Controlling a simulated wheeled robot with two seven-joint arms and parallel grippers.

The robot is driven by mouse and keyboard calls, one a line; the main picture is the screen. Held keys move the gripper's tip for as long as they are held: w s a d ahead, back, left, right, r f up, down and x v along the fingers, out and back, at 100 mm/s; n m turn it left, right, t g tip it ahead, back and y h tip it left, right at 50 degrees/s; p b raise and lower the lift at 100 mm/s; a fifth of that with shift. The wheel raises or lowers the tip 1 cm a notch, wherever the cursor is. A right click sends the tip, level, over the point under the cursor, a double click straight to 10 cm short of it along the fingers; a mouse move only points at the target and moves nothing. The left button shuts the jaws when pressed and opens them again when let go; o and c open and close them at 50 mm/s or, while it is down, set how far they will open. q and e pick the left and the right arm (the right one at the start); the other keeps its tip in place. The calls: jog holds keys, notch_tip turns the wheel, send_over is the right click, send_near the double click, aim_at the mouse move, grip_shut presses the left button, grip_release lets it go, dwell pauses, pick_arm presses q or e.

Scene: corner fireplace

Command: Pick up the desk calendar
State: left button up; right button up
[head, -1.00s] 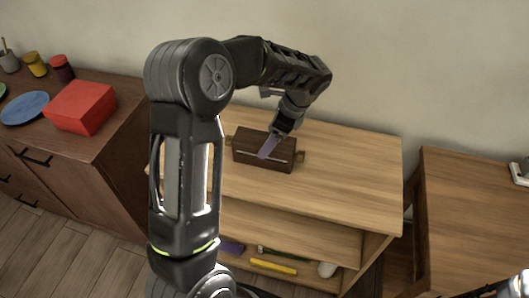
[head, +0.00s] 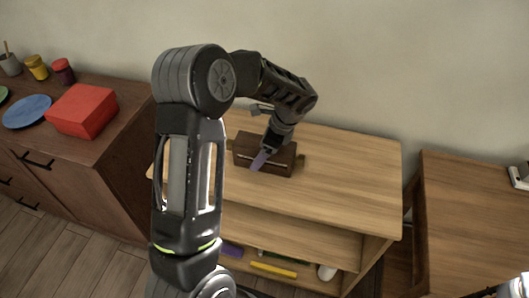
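My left arm reaches over the light wooden shelf unit, and its gripper (head: 262,157) points down at a dark brown box (head: 249,145) on the top. A flat purple piece at the gripper's end overlaps the box's front in the picture. I cannot tell whether it is a finger or a held thing, whether it touches the box, or whether the fingers are open. Nothing is clearly recognisable as the desk calendar. A small white and dark object (head: 519,176), cut by the right edge, stands on the right cabinet; I cannot tell what it is.
The left cabinet holds a red box (head: 82,109), a blue plate (head: 27,111) and several small jars. The shelf unit's top (head: 350,175) is clear to the right of the brown box. Its lower shelf holds a yellow item (head: 273,270) and a purple item (head: 231,251).

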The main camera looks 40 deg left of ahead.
pick_arm(q)
jog(key=shift+x, duration=1.25)
jog(key=shift+c, duration=0.3)
jog(key=c, duration=1.8)
jog(key=shift+r, duration=5.05)
